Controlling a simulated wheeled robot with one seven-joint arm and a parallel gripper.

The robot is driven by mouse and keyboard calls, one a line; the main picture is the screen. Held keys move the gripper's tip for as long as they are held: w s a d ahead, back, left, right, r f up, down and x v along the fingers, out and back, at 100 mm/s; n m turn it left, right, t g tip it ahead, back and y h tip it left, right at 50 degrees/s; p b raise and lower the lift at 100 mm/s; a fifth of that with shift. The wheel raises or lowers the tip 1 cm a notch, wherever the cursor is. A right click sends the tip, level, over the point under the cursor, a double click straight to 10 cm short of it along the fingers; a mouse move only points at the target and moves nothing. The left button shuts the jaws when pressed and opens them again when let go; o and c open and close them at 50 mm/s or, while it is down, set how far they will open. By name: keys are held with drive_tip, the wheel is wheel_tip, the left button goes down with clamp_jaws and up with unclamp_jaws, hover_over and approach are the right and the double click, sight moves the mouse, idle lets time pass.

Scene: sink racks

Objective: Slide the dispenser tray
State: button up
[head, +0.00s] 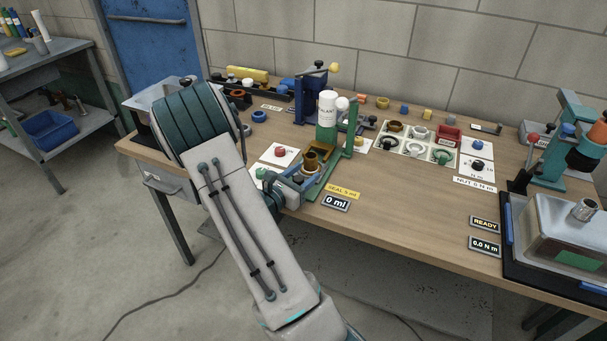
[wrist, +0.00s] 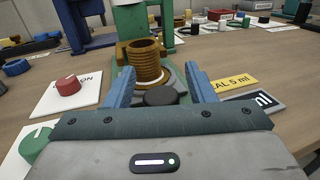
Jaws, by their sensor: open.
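The dispenser is a green stand (head: 350,135) with a white bottle (head: 327,103) above it. Low at its front is the tray (wrist: 122,58), brownish yellow in the wrist view. A brass threaded fitting (wrist: 147,60) stands upright on it and also shows in the head view (head: 311,161). A dark round knob (wrist: 161,96) sits in front of the fitting. My gripper (wrist: 161,88) is open, with one blue finger on each side of the knob. I see no clear contact. In the head view my gripper (head: 297,184) is at the dispenser's front, partly hidden by my arm.
A "SEAL 5 ml" label (head: 342,191) and a "0 ml" display (head: 336,203) lie right of my gripper. A red knob on a white card (wrist: 68,86) lies to the left, with a green part (wrist: 36,143) nearer. The table's front middle (head: 410,215) is clear.

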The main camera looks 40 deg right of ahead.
drive_tip(key=b+v, duration=0.1)
drive_tip(key=v, duration=1.2)
drive_tip(key=shift+a, duration=0.3)
drive_tip(key=shift+c, duration=0.3)
